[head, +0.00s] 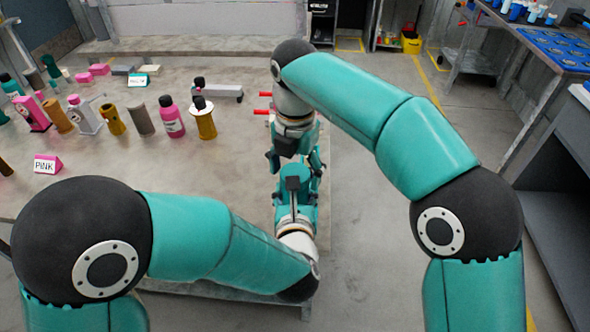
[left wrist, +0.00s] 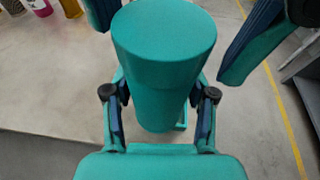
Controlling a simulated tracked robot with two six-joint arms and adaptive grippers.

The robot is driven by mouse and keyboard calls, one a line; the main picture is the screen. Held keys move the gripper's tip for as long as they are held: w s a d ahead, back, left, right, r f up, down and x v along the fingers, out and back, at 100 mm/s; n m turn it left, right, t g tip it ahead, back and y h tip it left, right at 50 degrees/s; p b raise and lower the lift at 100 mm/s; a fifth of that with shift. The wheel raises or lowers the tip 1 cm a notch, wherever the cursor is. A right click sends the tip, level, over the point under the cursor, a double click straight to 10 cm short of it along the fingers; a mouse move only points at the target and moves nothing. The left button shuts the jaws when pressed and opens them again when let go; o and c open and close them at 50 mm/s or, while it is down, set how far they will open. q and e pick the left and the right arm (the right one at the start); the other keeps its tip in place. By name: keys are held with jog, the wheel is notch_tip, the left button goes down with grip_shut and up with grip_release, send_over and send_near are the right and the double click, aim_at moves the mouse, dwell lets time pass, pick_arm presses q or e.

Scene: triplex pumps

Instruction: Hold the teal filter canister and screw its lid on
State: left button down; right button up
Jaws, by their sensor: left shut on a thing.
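The teal filter canister (left wrist: 160,108) stands upright in the left wrist view, in my left gripper (left wrist: 158,130), whose fingers close on it from both sides. A wider teal lid (left wrist: 165,45) sits on top of it; how tightly it is seated cannot be told. My right gripper (head: 295,163) points down from above in the head view. Its two fingers also show at the top of the left wrist view, spread on either side of the lid and apart from it. In the head view the grippers largely hide the canister and lid.
Open floor (head: 365,210) lies to the right.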

jog(key=c, duration=1.1)
jog(key=m, duration=2.2)
jog(key=shift+m, duration=0.3)
jog(key=m, duration=0.8)
jog(key=shift+m, duration=0.4)
jog(key=m, duration=0.4)
jog(key=shift+w+f, duration=0.1)
jog(key=o, duration=1.4)
jog(key=shift+c, duration=0.2)
jog(key=shift+r, duration=3.7)
